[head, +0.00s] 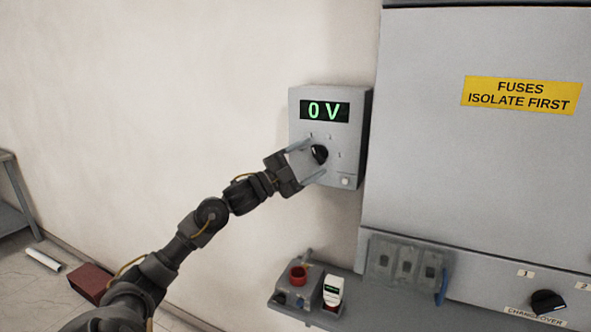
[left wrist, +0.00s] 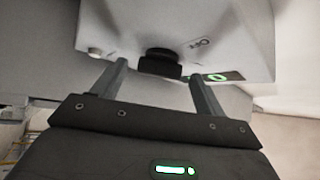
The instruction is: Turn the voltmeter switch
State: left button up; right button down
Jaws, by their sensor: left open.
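The voltmeter (head: 299,131) is a grey box on the wall with a green display (head: 325,111) reading 0 V. Its switch is a round black knob (head: 319,154) on the front face, below the display. In the left wrist view the knob (left wrist: 160,63) sits between and just beyond the two fingertips. My left gripper (head: 312,160) is open, with one finger on each side of the knob. I cannot tell whether either finger touches it. It also shows in the left wrist view (left wrist: 157,80). My right gripper is not in view.
A large grey cabinet (head: 450,160) with a yellow label (head: 521,94) stands right of the voltmeter. A black changeover knob (head: 547,301) is at lower right.

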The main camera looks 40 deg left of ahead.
pick_arm(q)
jog(key=b+v, duration=0.4)
jog(key=v, duration=0.6)
jog(key=shift+b, duration=0.3)
jog(key=shift+s, duration=0.1)
